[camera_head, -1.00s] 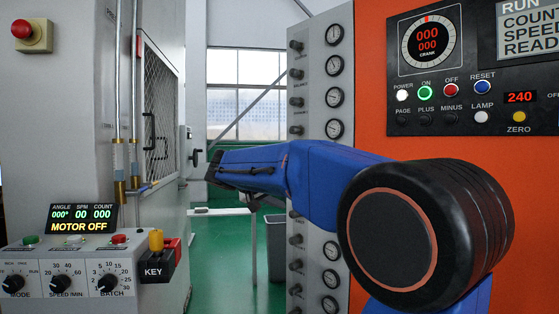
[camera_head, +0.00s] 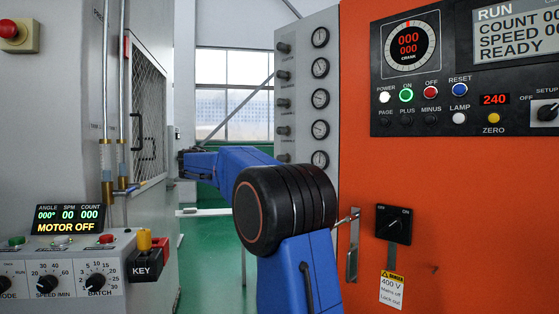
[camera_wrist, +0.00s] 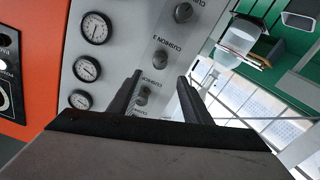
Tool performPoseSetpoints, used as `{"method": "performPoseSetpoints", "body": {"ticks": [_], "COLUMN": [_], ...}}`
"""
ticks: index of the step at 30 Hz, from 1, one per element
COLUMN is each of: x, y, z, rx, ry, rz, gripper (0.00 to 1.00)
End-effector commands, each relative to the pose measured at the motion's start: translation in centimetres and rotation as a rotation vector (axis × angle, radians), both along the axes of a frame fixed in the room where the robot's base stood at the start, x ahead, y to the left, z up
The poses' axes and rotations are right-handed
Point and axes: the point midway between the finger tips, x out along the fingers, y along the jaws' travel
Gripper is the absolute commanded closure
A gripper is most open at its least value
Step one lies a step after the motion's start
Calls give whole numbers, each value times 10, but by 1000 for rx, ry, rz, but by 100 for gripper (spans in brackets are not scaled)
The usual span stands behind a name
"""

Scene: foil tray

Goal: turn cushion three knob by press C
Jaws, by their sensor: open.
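A grey panel (camera_head: 301,70) carries a column of dark knobs beside a column of round gauges. My gripper (camera_head: 181,163) is left of this panel in the head view, at the end of my blue arm, apart from the knobs. In the wrist view the panel (camera_wrist: 128,30) appears turned over, with upside-down "CUSHION" labels whose numbers I cannot read surely. My gripper (camera_wrist: 160,78) has its two fingers spread, with nothing held. A knob (camera_wrist: 160,60) shows just beyond the fingertips, another knob (camera_wrist: 183,11) is above it, and a third knob (camera_wrist: 143,97) shows between the fingers.
An orange cabinet (camera_head: 450,200) with a control panel (camera_head: 440,122) and rotary switch (camera_head: 393,224) stands at right. A grey machine with a mesh guard (camera_head: 148,110) and a control box (camera_head: 70,270) is at left. Green floor (camera_head: 206,235) is open between them.

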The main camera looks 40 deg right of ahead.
Motion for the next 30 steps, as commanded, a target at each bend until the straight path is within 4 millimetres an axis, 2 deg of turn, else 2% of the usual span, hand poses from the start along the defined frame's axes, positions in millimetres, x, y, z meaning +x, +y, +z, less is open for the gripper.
{"method": "performPoseSetpoints", "body": {"ticks": [6,18,24,30], "x": [0,2,3,3], "y": [-41,-106,-123,-127], "z": [-1,-1,0,0], "rx": [0,1,1,0], "ry": [1,1,0,0], "rz": [-3,-1,0,1], "gripper": [56,56,56,56]}}
